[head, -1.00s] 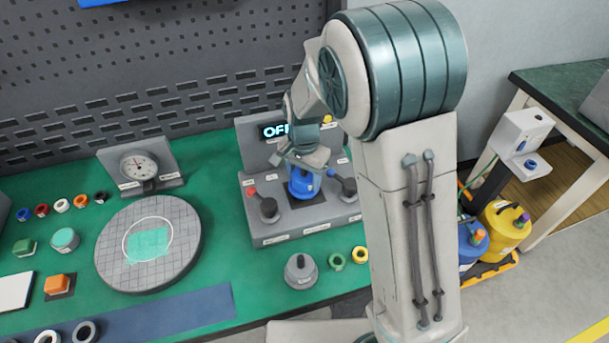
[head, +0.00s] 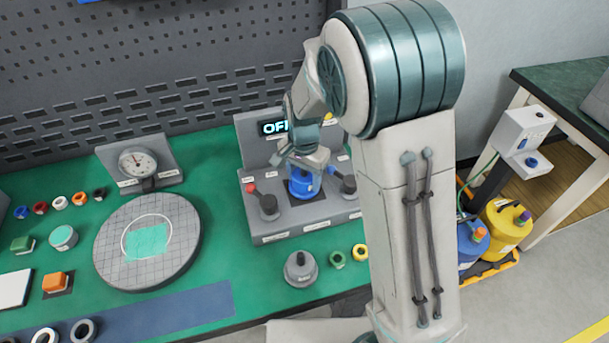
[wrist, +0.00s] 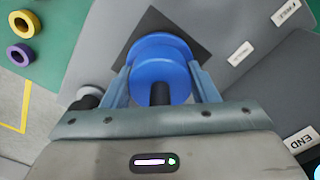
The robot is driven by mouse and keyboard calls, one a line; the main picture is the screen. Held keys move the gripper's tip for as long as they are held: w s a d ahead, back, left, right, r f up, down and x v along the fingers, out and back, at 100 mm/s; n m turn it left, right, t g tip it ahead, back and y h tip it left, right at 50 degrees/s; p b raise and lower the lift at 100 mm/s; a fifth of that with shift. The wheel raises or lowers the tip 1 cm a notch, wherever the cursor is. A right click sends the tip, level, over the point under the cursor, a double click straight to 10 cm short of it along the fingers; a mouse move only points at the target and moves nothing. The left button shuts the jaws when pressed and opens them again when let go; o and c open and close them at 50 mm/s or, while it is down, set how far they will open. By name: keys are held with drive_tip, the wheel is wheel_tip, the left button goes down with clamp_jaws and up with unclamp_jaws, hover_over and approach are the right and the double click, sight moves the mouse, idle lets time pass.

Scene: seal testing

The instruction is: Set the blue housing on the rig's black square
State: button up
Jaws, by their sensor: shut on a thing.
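The blue housing (head: 302,183) is at the rig's black square (head: 318,196), between the two clamp levers. In the wrist view the blue housing (wrist: 160,68) is between the two fingers of my gripper (wrist: 160,85), which is shut on it. Part of the black square (wrist: 190,38) shows around the far side of the housing. I cannot tell whether the housing's base touches the square. The rig (head: 300,228) is a grey box with a back panel whose display is partly hidden by my arm. My gripper (head: 303,168) comes down from above the housing.
A red-tipped lever (head: 267,203) stands left of the housing, and a blue-tipped lever (head: 347,183) right. A round gridded plate (head: 165,260) and gauge (head: 138,163) are left.

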drive_tip(key=shift+f, duration=0.35)
idle(0.7)
drive_tip(key=o, duration=1.5)
wheel_tip(320, 180, up, 9)
drive_tip(key=p, duration=0.6)
